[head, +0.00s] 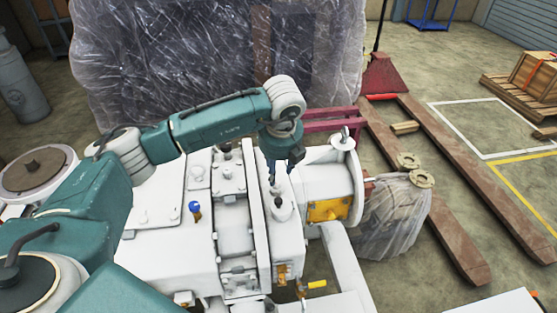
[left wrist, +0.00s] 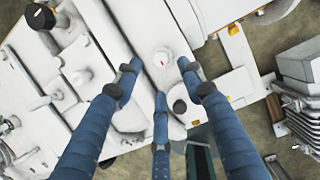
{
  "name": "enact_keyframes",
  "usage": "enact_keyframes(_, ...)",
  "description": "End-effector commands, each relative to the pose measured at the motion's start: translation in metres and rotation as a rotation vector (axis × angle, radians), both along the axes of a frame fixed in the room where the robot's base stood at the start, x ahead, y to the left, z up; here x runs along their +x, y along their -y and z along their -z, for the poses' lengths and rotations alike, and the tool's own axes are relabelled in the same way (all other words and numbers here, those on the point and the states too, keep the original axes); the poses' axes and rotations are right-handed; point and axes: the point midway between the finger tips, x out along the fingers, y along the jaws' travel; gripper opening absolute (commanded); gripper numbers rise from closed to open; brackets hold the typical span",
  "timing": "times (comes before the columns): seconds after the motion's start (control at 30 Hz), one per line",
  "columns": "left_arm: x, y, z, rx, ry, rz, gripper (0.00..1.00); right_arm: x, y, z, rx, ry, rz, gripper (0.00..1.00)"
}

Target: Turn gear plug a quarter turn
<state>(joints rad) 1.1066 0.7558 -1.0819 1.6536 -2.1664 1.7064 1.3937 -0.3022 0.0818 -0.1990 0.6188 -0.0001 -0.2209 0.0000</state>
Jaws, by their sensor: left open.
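In the left wrist view a round white plug (left wrist: 162,59) with a small red mark on top sits on the white machine housing (left wrist: 115,50). My left gripper (left wrist: 157,72) has its blue fingers spread apart, with the plug showing between and just beyond the fingertips. Nothing is held. In the head view the left gripper (head: 281,176) points down over the right part of the white machine (head: 170,245). A white raised fitting (head: 282,211) shows just below the fingers; I cannot tell whether it is the same plug. My right gripper is not in view.
A black knob (left wrist: 180,106) stands near the fingers in the left wrist view. A blue-topped valve (head: 194,207) and a yellow plate (head: 327,210) are on the machine. A plastic-wrapped block (head: 215,60) stands behind. Open floor (head: 465,95) lies to the right.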

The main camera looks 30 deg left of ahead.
Motion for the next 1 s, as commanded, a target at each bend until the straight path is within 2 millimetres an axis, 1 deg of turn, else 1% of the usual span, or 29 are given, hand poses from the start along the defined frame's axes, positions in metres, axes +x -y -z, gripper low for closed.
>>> enact_keyframes(0.03,0.001,-0.002,0.008,0.001,-0.006,-0.001,0.4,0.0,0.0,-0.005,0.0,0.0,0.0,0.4)
enact_keyframes(0.2,0.007,-0.006,0.037,-0.001,-0.004,0.002,0.4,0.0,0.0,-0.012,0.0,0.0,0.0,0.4)
enact_keyframes(0.4,0.013,-0.009,0.06,-0.002,-0.002,0.002,0.4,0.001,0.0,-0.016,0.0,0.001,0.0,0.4)
enact_keyframes(0.57,0.015,-0.01,0.067,-0.003,-0.001,0.005,0.4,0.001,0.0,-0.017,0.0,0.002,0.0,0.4)
enact_keyframes(0.8,0.015,-0.01,0.067,-0.002,0.0,0.005,0.4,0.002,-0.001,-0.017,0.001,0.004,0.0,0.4)
enact_keyframes(0.97,0.015,-0.01,0.067,-0.003,0.001,0.004,0.08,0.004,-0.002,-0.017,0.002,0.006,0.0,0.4)
enact_keyframes(1.0,0.016,-0.01,0.067,-0.002,0.002,0.004,0.0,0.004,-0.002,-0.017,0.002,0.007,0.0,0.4)
